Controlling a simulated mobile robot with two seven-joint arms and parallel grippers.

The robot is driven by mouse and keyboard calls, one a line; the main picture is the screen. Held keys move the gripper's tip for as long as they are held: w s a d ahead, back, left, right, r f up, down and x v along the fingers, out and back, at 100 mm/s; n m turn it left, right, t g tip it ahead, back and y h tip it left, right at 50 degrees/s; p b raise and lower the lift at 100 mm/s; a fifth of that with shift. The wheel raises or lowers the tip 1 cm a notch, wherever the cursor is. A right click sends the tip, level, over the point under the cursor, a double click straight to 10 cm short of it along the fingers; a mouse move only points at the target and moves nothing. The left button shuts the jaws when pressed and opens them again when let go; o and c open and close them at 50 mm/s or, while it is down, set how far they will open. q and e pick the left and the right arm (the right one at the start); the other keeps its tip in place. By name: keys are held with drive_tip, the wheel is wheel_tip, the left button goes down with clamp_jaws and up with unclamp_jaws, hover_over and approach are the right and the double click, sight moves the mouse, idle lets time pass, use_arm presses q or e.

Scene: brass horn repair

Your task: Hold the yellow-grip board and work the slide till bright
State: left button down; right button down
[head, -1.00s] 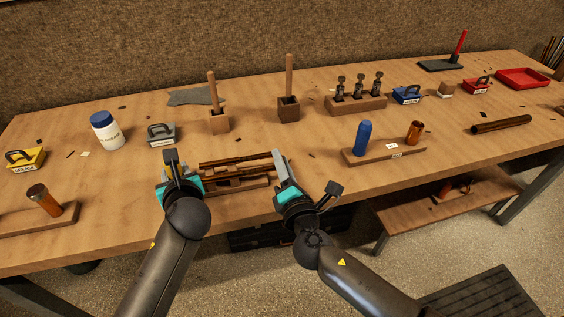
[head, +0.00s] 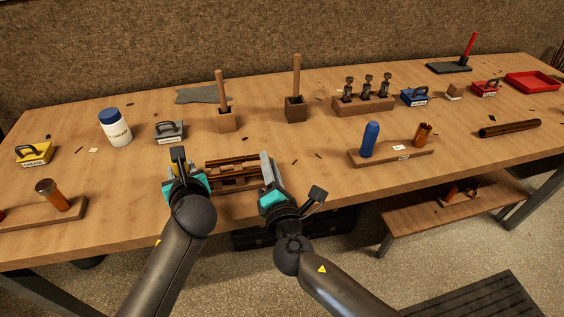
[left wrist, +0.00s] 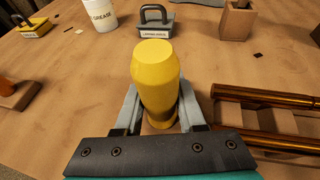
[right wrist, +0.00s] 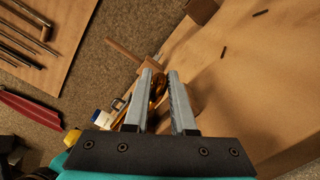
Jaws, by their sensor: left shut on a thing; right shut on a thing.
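The board (head: 234,186) lies near the table's front edge, between my grippers. Its yellow grip (left wrist: 157,80) stands upright at the left end. My left gripper (head: 183,172) is shut around this grip, which fills the jaws in the left wrist view. The slide (left wrist: 270,98) has parallel brown-copper tubes along the board, glossy in places and dark in others. My right gripper (head: 268,170) is at the slide's right end, shut on it. In the right wrist view, a brassy piece of the slide (right wrist: 157,88) shows between the fingers; the exact contact is partly hidden.
Behind the board stand a white grease jar (head: 115,128), a grey-handled block (head: 170,132) and two wooden holders with sticks (head: 226,120). A board with a blue grip (head: 369,140) lies to the right. Another board (head: 70,211) is at the left front.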

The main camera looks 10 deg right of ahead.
use_arm(q)
drive_tip(key=shift+d+r, duration=0.1)
drive_tip(key=shift+r, duration=0.1)
use_arm(e)
drive_tip(key=shift+s+a+f, duration=0.2)
drive_tip(key=shift+f, duration=0.25)
drive_tip(key=c, duration=1)
unclamp_jaws()
drive_tip(key=shift+o, duration=0.8)
drive_tip(key=shift+w+r, duration=0.1)
drive_tip(key=shift+r, duration=0.05)
use_arm(q)
drive_tip(key=shift+f, duration=0.1)
use_arm(e)
drive_tip(key=s, duration=1.2)
drive_tip(key=shift+r, duration=0.1)
use_arm(q)
drive_tip(key=shift+c, duration=2.1)
unclamp_jaws()
